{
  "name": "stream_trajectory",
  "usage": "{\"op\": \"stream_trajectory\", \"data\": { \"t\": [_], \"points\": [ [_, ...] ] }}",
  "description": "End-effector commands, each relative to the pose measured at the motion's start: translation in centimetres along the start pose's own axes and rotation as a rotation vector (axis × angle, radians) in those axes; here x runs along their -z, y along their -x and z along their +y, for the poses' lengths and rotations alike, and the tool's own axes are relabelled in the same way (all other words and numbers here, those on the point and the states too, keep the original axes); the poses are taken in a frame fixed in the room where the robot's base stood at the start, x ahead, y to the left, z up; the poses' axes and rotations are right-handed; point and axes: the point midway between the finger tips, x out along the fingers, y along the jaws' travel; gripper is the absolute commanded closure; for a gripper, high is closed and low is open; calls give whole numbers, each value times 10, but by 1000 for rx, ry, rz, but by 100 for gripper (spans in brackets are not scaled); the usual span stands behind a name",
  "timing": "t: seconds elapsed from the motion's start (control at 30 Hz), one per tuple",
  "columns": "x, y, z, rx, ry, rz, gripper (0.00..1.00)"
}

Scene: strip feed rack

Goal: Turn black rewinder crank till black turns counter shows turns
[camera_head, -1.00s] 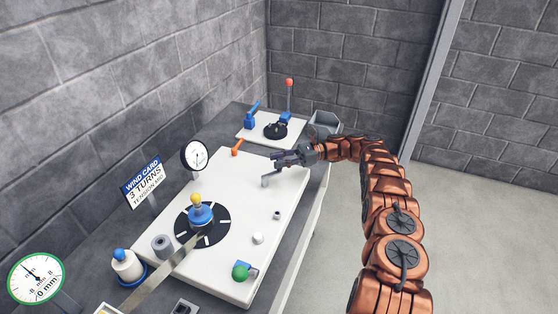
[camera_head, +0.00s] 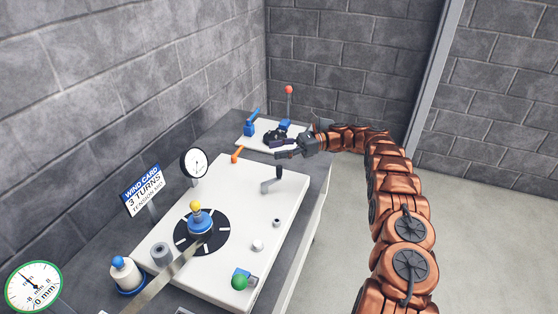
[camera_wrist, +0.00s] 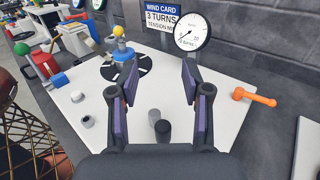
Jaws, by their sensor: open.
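The rewinder crank (camera_head: 270,183) stands on the white panel, a grey arm with a dark upright knob. In the wrist view its black knob (camera_wrist: 162,130) and a grey post show low between my fingers. My gripper (camera_head: 282,149) is open and empty, apart from the knob and above it. Its two purple-padded fingers also frame the wrist view (camera_wrist: 160,85). The turns counter (camera_head: 195,162) is a black-rimmed white dial at the panel's left edge. It also shows in the wrist view (camera_wrist: 191,32), its needle reading too small to tell.
A wind card (camera_head: 143,190) reads 3 TURNS. A black disc (camera_head: 215,243) with a blue, yellow-topped hub, an orange lever (camera_head: 237,153) and a green knob (camera_head: 240,280) are on the same panel. Another panel with blue levers (camera_head: 249,128) and a red-topped rod (camera_head: 288,90) lies behind.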

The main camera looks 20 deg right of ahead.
Motion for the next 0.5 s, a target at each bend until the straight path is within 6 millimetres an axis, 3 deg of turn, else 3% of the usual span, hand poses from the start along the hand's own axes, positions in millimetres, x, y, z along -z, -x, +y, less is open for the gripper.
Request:
{"op": "stream_trajectory", "data": {
  "t": [0.2,0.5],
  "points": [
    [-22,1,0,2,3,2,52],
    [-26,1,0,1,2,0,52]
  ]
}}
